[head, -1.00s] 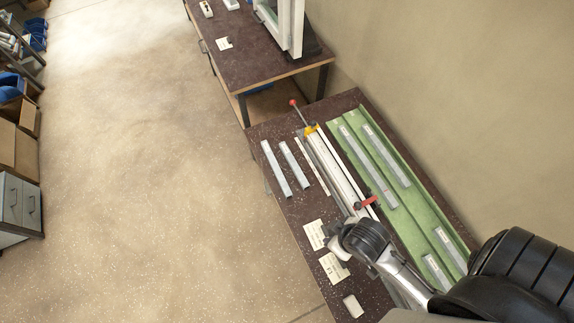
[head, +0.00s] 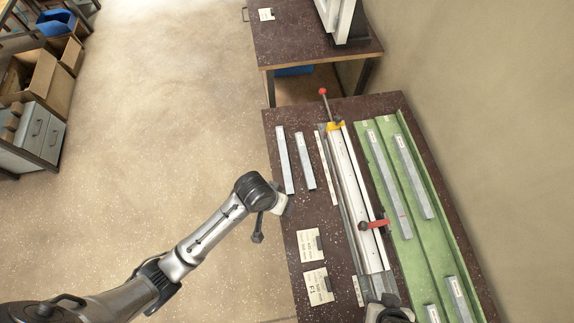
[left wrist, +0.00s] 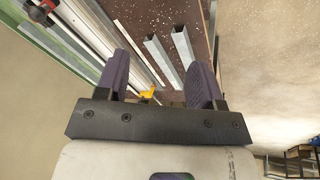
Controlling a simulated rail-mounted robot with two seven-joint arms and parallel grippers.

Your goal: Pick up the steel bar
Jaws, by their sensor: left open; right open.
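Two grey steel bars lie side by side on the dark bench, a left one (head: 285,160) and a right one (head: 305,161); I cannot tell which is meant. They also show in the left wrist view, between and beyond the fingers, one (left wrist: 160,60) beside the other (left wrist: 183,46). My left gripper (left wrist: 160,72) is open and empty, its dark fingers spread. In the head view its hand (head: 280,204) is over the bench's left edge, nearer than the bars; its fingertips are hidden. My right gripper (head: 389,309) is at the bottom edge, partly cut off, over the clamp's near end.
A long clamp rail (head: 350,190) with a red handle (head: 374,225) stands right of the bars. A green tray (head: 440,249) with several bars lies further right. Paper cards (head: 310,246) lie on the near bench. A second table (head: 290,40) stands behind.

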